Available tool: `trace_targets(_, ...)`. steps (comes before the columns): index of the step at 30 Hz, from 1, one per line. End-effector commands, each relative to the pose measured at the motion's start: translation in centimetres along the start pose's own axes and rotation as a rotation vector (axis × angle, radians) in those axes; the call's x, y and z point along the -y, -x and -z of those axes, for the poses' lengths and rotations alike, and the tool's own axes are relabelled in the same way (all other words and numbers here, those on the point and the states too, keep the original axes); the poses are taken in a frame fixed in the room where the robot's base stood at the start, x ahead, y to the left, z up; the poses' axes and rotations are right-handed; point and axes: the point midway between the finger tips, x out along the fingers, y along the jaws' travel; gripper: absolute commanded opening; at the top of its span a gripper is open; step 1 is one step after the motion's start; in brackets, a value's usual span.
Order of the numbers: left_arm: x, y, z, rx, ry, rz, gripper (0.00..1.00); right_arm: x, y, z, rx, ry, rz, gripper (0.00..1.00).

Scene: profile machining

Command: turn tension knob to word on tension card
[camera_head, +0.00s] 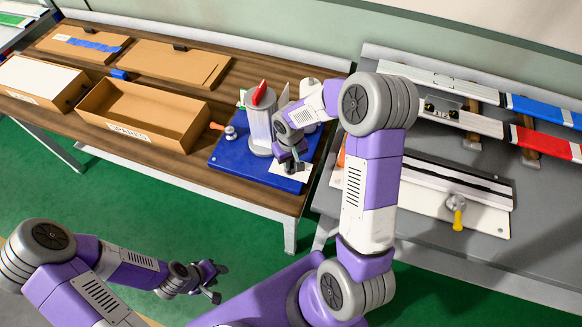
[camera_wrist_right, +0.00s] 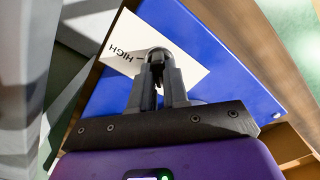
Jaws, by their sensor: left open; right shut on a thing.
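The white tension card (camera_wrist_right: 128,52) lies flat on the blue base plate (camera_wrist_right: 225,65), with the word HIGH readable on it in the right wrist view. My right gripper (camera_wrist_right: 158,72) is shut on a dark round tension knob (camera_wrist_right: 157,52) beside the word. The knob covers part of the card, and its pointing direction is hard to make out. In the head view, my right gripper (camera_head: 291,161) is low over the front right of the plate, near the card (camera_head: 302,176). My left gripper (camera_head: 213,281) is open and empty, away from the table at the lower left.
A grey cylinder (camera_head: 259,128) with a red piece (camera_head: 260,93) on top stands on the plate behind my right gripper. An orange-handled lever (camera_head: 222,128) is at the plate's left. An open cardboard box (camera_head: 150,108) stands further left. A grey bench (camera_head: 450,245) is at the right.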

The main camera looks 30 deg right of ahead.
Motion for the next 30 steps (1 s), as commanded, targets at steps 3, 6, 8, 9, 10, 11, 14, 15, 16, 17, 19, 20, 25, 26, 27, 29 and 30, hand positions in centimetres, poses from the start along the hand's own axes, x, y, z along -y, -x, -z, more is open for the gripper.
trace_targets(3,0.3,-0.9,0.0,0.0,0.0,0.0,0.43,0.0,-0.2,0.0,-0.001,-0.096,0.0,0.0)
trace_targets(6,0.4,-1.1,0.0,0.0,0.0,0.0,0.43,0.0,-0.1,0.0,0.0,-0.153,-0.001,0.0)
trace_targets(8,0.4,-1.1,0.0,0.0,0.0,0.0,0.43,0.0,-0.1,0.0,0.0,-0.171,-0.001,0.0)
trace_targets(9,0.4,-1.1,0.0,0.0,0.0,0.0,0.43,0.0,-0.1,0.0,0.001,-0.176,0.0,0.0)
trace_targets(10,0.4,-1.1,0.0,0.0,0.0,0.0,0.43,0.0,-0.1,0.0,0.001,-0.178,0.0,0.0)
trace_targets(11,0.4,-1.1,0.0,0.0,0.0,0.0,0.43,0.0,0.0,0.0,0.001,-0.178,0.0,0.0)
trace_targets(14,0.4,-1.1,0.0,0.0,0.0,0.0,0.43,0.0,0.0,0.0,0.001,-0.177,0.0,0.0)
trace_targets(15,0.4,-1.1,0.0,0.0,0.0,0.0,0.43,0.0,0.0,0.0,0.001,-0.176,0.0,0.0)
trace_targets(16,0.4,-1.1,0.0,0.0,0.0,0.0,0.43,0.0,0.0,0.0,0.001,-0.176,0.0,0.0)
trace_targets(17,0.4,-1.1,0.0,0.0,0.0,0.0,0.43,0.0,0.0,0.0,0.001,-0.179,0.0,0.0)
trace_targets(19,0.5,-1.3,0.1,0.0,0.0,0.0,0.43,0.0,-0.1,0.0,0.0,-0.205,0.0,0.0)
trace_targets(20,0.6,-1.5,0.1,0.0,0.0,0.0,0.43,0.1,-0.1,0.0,0.0,-0.224,0.0,0.0)
trace_targets(25,0.9,-2.5,0.1,0.0,0.0,0.0,0.43,0.0,-0.2,0.0,-0.001,-0.41,-0.001,0.0)
trace_targets(26,1.0,-2.6,0.1,0.0,0.0,0.0,0.43,0.1,-0.2,0.0,-0.001,-0.446,0.0,0.0)
trace_targets(27,1.0,-2.7,0.1,0.0,0.0,0.0,0.43,0.0,-0.2,0.0,0.0,-0.487,-0.001,0.0)
trace_targets(29,1.1,-2.8,0.1,0.0,0.0,0.0,0.43,0.1,-0.1,0.0,0.0,-0.539,-0.001,0.0)
trace_targets(30,1.1,-2.8,0.1,0.0,0.0,0.0,0.43,0.0,-0.1,0.0,0.001,-0.561,-0.001,0.0)
